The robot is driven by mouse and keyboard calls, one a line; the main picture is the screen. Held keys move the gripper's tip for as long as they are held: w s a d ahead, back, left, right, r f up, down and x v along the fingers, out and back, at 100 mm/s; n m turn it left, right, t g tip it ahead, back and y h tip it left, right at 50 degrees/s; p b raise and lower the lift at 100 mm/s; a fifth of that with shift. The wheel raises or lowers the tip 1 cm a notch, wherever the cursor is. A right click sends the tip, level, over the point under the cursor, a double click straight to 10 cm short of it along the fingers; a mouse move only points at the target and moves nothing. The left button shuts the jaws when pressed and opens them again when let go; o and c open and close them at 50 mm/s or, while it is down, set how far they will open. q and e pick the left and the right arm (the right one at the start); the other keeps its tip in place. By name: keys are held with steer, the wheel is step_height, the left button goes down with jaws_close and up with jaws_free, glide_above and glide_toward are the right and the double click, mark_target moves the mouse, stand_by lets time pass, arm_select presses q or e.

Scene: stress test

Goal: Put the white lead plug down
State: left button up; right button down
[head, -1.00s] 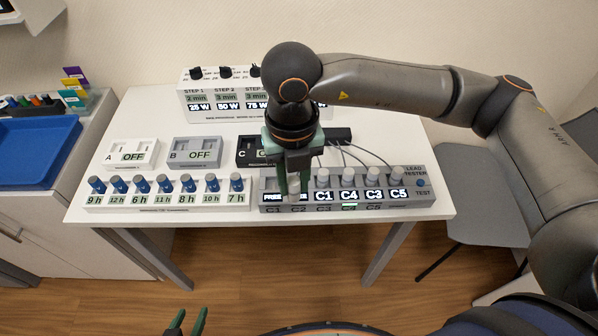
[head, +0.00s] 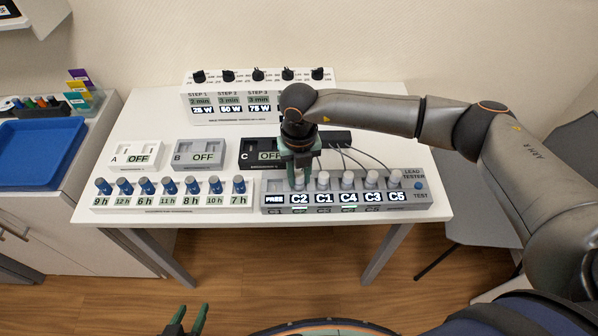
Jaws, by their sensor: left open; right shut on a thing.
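The white lead plug (head: 299,185) stands upright at the second position of the grey lead tester (head: 425,201), above the display that reads C2. My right gripper (head: 299,177) comes down from above and is shut on it; its fingers hide part of the plug. The first display of the tester reads FREE. Several other pale plugs, such as the one above C1 (head: 323,181), stand in a row to the right. My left gripper (head: 186,318) is open and empty at the bottom edge, below the table front.
A row of blue-capped plugs stands in a white block (head: 170,207) to the left. Boxes A (head: 137,154), B (head: 198,153) and C (head: 244,152) lie behind. A white knob panel (head: 203,117) stands at the back. Dark cables run right of my gripper.

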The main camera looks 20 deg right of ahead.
mark_target(299, 175)
steer(key=shift+f, duration=0.15)
steer(key=shift+f+b, duration=0.15)
steer(key=shift+b, duration=0.15)
steer(key=c, duration=0.6)
jaws_free()
steer(key=shift+c, duration=0.2)
steer(key=shift+r+p, duration=0.3)
step_height(299, 175, up, 12)
steer(key=b, duration=0.1)
